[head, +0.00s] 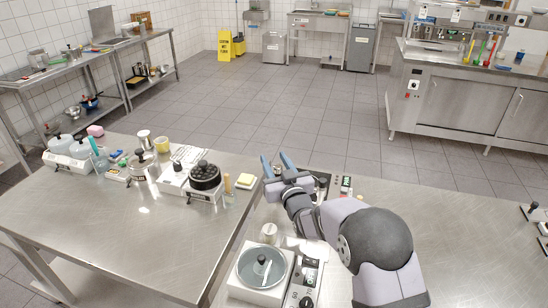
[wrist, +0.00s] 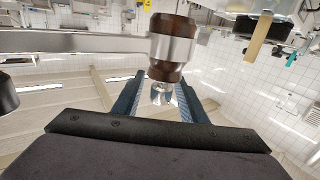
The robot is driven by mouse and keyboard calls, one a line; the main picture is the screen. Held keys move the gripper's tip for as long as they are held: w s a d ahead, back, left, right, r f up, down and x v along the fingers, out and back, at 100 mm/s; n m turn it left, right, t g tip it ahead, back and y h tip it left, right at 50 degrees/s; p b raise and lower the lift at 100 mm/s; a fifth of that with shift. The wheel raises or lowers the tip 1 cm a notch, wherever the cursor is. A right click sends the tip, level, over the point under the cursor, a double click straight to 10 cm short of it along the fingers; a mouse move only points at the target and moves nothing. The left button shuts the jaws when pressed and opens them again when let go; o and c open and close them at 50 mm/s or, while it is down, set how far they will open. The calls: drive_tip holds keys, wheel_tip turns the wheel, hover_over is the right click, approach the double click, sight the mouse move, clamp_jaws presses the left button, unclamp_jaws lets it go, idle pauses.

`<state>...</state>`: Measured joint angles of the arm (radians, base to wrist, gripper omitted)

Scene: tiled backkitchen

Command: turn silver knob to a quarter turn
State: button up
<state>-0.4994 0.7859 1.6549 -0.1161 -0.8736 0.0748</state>
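My gripper (head: 278,166) is at the end of the raised arm in the head view, with its two blue fingers spread apart and nothing visible held. In the wrist view the fingers (wrist: 162,88) also stand apart. A brown cylinder with a silver band (wrist: 172,45) shows beyond them, and a small shiny silver piece (wrist: 162,95) at its end appears between the fingers. I cannot tell whether this piece is the silver knob, or whether a finger touches it. A device with a green display (head: 346,183) sits beside my gripper, partly hidden by my arm.
A white device with a round glass-like top (head: 262,267) and a small pale cylinder (head: 269,231) are on the near table.

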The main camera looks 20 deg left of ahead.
drive_tip(key=shift+w+a, duration=0.25)
drive_tip(key=shift+w, duration=0.1)
drive_tip(key=shift+c, duration=0.6)
clamp_jaws()
drive_tip(key=shift+f+m+h+b, duration=0.1)
drive_tip(key=shift+m+h+b, duration=0.2)
drive_tip(key=shift+h+b, duration=0.1)
